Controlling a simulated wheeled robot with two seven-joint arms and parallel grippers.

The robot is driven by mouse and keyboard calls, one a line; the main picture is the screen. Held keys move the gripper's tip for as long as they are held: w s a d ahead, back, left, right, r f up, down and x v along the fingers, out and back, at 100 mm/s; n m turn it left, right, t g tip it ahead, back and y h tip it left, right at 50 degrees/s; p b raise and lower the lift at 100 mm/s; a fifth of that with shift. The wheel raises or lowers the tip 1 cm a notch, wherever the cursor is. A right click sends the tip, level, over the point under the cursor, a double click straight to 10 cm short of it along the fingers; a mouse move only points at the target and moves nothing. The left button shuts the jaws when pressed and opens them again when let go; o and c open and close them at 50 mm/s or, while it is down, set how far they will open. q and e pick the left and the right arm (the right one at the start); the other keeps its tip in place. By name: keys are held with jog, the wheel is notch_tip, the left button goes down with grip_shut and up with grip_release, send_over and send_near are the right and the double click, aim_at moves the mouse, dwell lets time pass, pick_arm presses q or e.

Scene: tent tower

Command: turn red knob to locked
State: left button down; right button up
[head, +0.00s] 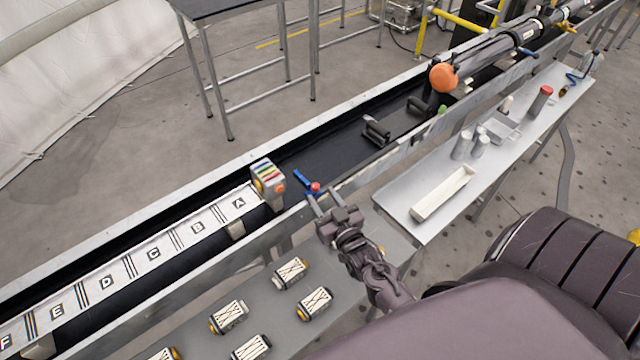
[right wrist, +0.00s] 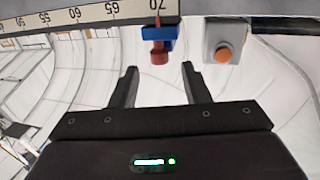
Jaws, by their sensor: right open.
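The red knob (head: 315,187) sits beside a blue bar (head: 301,180) at the long rail, right of the lettered strip. In the right wrist view the red knob (right wrist: 159,53) hangs below a blue block (right wrist: 160,38). My right gripper (head: 320,197) is open and empty, with its fingertips close to the knob. In the right wrist view the knob appears between and beyond the two fingertips (right wrist: 160,70), apart from both. I cannot tell which way the knob is turned. My left gripper is not in view.
A grey box with an orange button (right wrist: 223,54) is right of the knob in the right wrist view, by a numbered scale (right wrist: 80,15). Several striped canisters (head: 290,272) lie on the near bench. A side table (head: 400,195) holds a white tray (head: 443,193) and cylinders.

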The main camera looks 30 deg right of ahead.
jog(key=s, duration=0.3)
jog(key=s+b, duration=0.1)
jog(key=s, duration=0.1)
jog(key=shift+a, duration=0.35)
